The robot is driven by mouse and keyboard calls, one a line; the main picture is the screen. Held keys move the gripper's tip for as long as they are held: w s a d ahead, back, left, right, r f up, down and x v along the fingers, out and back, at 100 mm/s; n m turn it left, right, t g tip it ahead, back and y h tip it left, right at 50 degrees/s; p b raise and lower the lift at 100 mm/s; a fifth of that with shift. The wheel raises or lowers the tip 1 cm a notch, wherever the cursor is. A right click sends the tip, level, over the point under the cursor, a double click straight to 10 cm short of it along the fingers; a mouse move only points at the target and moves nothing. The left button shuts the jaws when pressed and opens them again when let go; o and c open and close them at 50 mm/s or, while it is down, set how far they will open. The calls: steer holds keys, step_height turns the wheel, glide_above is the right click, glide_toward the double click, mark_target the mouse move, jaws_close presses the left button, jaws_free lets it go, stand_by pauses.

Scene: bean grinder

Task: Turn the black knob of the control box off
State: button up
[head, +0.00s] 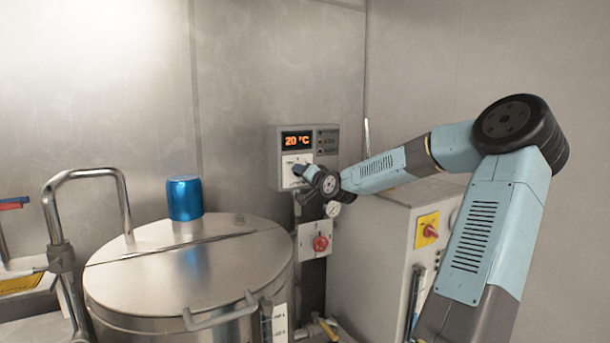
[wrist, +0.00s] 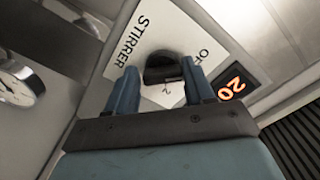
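The black knob (wrist: 162,66) sits on a white plate marked STIRRER and a partly visible "OF" in the wrist view. My gripper (wrist: 160,75) is at the knob, its two blue fingers apart on either side of it. A small gap shows at the left finger; the right fingertip is very close to the knob, and contact is unclear. In the head view my gripper (head: 299,172) hides the knob.
Below the box are a pressure gauge (head: 333,209) and a red rotary switch (head: 320,243). A steel drum (head: 190,270) with a blue cap (head: 185,198) stands at the left. A cabinet with a red-and-yellow switch (head: 428,230) stands under my arm.

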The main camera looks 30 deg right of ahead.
steer(key=o, duration=0.4)
steer(key=shift+r, duration=0.1)
steer(key=shift+s+d, duration=0.15)
steer(key=shift+s, duration=3.3)
steer(key=shift+s+d, duration=0.1)
steer(key=shift+s, duration=3.3)
